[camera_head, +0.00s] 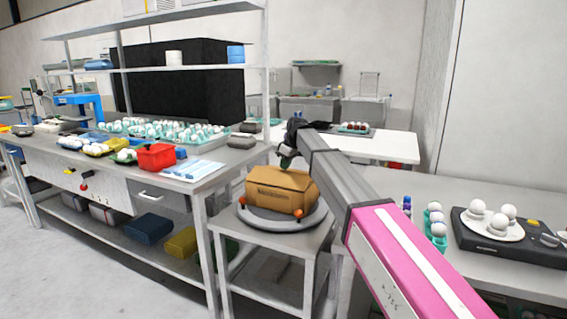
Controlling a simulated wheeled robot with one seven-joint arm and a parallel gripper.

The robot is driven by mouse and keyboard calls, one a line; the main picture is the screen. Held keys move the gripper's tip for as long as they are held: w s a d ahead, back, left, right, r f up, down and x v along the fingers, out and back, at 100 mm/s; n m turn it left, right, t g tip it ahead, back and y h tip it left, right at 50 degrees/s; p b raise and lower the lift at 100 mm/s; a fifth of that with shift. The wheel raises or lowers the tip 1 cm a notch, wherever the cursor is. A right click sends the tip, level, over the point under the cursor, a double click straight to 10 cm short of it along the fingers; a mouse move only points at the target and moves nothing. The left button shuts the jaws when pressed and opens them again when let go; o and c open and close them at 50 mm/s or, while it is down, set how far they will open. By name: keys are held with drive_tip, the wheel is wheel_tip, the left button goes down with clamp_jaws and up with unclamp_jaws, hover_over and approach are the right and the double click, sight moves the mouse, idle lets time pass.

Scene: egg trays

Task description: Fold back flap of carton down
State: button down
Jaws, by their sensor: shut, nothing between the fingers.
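A brown cardboard carton (277,192) sits on a round grey turntable (258,220) on a small metal table in the middle of the view. Its top looks mostly covered by a slanting brown panel; I cannot tell exactly how the back flap lies. My gripper (286,158) is dark and shut, with nothing between its fingers. It is at the carton's upper back edge; I cannot tell whether it touches. My grey and pink arm reaches in from the lower right and hides the area right of the carton.
Orange knobs stand at the turntable's rim. On the left, a long workbench (175,185) holds egg trays (170,132), a red bin (156,156) and a shelf above. On the right, a bench holds a black scale (510,238) with white eggs. A white table (390,147) stands behind.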

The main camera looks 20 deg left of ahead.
drive_tip(key=shift+w+f, duration=0.35)
drive_tip(key=shift+f, duration=0.25)
drive_tip(key=shift+w+f, duration=0.3)
drive_tip(key=shift+f, duration=0.25)
drive_tip(key=shift+s, duration=0.1)
